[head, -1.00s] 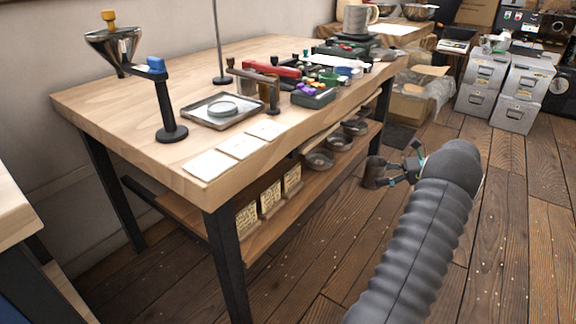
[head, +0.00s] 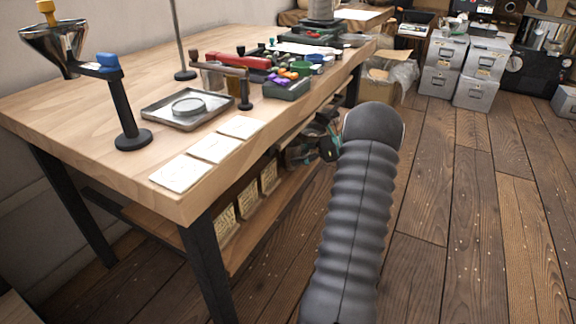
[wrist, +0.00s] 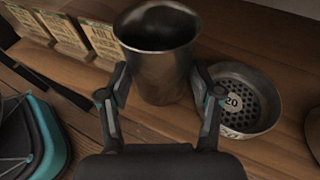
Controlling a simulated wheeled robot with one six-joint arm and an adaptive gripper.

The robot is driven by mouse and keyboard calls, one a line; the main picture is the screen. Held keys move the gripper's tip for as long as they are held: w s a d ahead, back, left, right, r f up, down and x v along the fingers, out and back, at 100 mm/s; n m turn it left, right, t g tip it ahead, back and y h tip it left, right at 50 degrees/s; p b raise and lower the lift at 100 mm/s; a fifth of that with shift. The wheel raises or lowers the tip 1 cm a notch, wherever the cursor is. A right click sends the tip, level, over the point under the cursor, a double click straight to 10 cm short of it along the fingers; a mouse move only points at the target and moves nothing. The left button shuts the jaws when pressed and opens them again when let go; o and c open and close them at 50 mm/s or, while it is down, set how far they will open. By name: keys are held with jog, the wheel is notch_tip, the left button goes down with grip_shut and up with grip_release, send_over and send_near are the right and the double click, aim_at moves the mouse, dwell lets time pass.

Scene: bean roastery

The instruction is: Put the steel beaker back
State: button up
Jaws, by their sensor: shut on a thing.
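The steel beaker (wrist: 157,75) is a plain, dark-looking metal cup, upright and open at the top in the wrist view. My gripper (wrist: 158,85) is shut on it, with one finger on each side. In the head view my gripper (head: 314,150) is at the front edge of the workbench's lower shelf (head: 255,234), partly hidden by my arm. The beaker (head: 297,156) shows there as a small dark shape. I cannot tell whether its base touches the shelf.
A round sieve bowl marked 20 (wrist: 243,100) sits just right of the beaker on the shelf. Patterned cards (wrist: 100,40) stand at the upper left. The workbench top (head: 75,115) is above the shelf. Open floor (head: 450,210) lies to the right.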

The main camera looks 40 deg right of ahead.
aim_at(288, 164)
jog(key=shift+w+a, duration=1)
jog(key=shift+a, duration=0.15)
jog(key=shift+f+b, duration=0.45)
jog(key=shift+f, duration=1.35)
jog(key=o, duration=1.1)
jog(key=shift+c, duration=0.2)
